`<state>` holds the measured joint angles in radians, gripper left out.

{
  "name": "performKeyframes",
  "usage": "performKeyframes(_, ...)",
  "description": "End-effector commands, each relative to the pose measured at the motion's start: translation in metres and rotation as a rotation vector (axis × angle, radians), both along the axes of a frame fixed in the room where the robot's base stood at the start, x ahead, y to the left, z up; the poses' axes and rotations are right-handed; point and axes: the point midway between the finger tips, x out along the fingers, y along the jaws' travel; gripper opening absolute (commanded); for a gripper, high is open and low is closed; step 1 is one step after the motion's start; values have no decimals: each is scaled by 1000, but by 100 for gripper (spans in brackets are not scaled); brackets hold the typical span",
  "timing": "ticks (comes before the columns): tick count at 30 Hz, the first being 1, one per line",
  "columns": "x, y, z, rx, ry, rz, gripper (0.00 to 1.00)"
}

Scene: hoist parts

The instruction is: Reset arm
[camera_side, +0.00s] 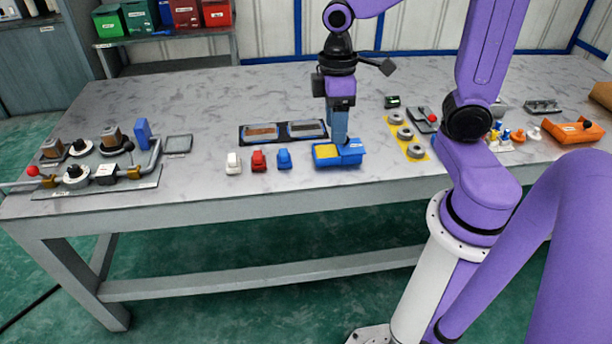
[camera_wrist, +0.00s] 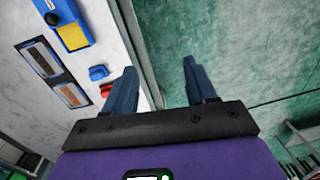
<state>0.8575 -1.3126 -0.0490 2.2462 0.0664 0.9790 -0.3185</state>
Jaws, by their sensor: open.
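My gripper (camera_side: 340,138) hangs pointing down over the front part of the table, in line with a blue bin with a yellow patch (camera_side: 338,154) in the side view. In the wrist view, my gripper (camera_wrist: 158,72) has its two blue-grey fingers spread wide with nothing between them. The gap lies over the table's front edge and the green floor. The blue bin (camera_wrist: 68,22) shows off to the upper left there, clear of the fingers. The height of the fingertips above the table is hard to tell.
White (camera_side: 233,162), red (camera_side: 258,160) and blue (camera_side: 284,158) small blocks stand left of the bin. Two dark trays (camera_side: 262,133) lie behind them. A pipe assembly (camera_side: 105,165) sits far left. Grey rings (camera_side: 404,133) lie right on a yellow strip. The back middle of the table is clear.

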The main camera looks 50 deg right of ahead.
Motion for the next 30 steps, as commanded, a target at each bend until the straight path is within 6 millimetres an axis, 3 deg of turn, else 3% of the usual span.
performKeyframes(6, -59, 30, 0, -8, -33, 162, 56)
performKeyframes(15, -121, 40, -5, -3, -71, 327, 56)
performKeyframes(21, -134, 40, -7, 1, -78, 361, 56)
performKeyframes(30, -134, 40, -7, 1, -78, 361, 56)
